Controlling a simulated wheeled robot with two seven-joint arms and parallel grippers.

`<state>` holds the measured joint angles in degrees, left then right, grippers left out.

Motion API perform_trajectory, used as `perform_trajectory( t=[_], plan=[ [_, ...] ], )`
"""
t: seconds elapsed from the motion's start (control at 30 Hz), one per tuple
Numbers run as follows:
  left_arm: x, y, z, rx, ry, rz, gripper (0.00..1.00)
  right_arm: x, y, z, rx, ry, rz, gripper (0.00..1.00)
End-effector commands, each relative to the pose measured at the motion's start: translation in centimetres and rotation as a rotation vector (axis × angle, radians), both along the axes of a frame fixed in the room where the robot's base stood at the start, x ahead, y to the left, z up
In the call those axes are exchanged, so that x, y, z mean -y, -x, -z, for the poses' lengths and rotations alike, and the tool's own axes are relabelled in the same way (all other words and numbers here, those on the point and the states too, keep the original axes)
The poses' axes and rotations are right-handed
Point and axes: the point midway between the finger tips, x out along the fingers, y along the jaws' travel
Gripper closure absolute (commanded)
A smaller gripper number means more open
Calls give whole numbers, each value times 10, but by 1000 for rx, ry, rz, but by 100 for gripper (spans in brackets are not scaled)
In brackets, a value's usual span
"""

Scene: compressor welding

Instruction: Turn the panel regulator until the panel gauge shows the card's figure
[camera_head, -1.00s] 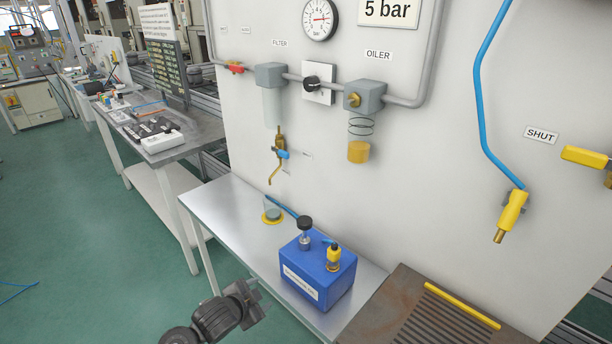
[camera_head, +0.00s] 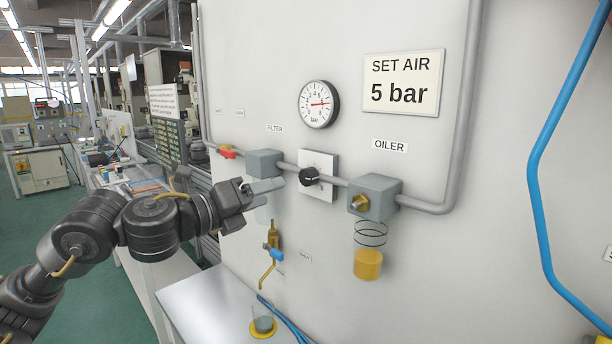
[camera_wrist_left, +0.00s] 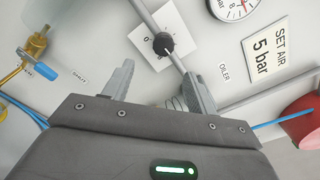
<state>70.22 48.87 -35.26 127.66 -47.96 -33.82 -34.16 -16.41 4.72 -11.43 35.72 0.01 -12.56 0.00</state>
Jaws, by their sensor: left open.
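The panel regulator is a black knob (camera_head: 309,176) on a white square plate, on the pipe between the filter and the oiler. The round panel gauge (camera_head: 319,104) above it has a red needle pointing right; its exact figure is too small to read surely. The card (camera_head: 403,82) reads "SET AIR 5 bar". My left gripper (camera_head: 268,188) is just left of the knob, in front of the filter. In the left wrist view the open fingers (camera_wrist_left: 160,88) are apart and empty, with the knob (camera_wrist_left: 163,43) beyond the tips, between their lines. My right gripper is not in view.
The filter (camera_head: 264,163) and the oiler (camera_head: 374,196) flank the knob on the grey pipe. A brass drain with a blue lever (camera_head: 273,254) hangs below the filter. A red valve handle (camera_head: 227,153) is at left. The metal bench (camera_head: 205,300) is below.

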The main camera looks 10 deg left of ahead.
Motion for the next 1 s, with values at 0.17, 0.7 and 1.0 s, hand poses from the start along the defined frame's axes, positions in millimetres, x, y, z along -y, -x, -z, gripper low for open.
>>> perform_trajectory(
  t=[0.17,0.7,1.0],
  plan=[
    [-3,3,-8,24,-37,2,43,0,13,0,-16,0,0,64],
    [38,-58,-10,19,-29,3,43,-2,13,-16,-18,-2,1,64],
    [55,-85,-8,22,-31,1,43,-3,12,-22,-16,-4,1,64]
  ],
)
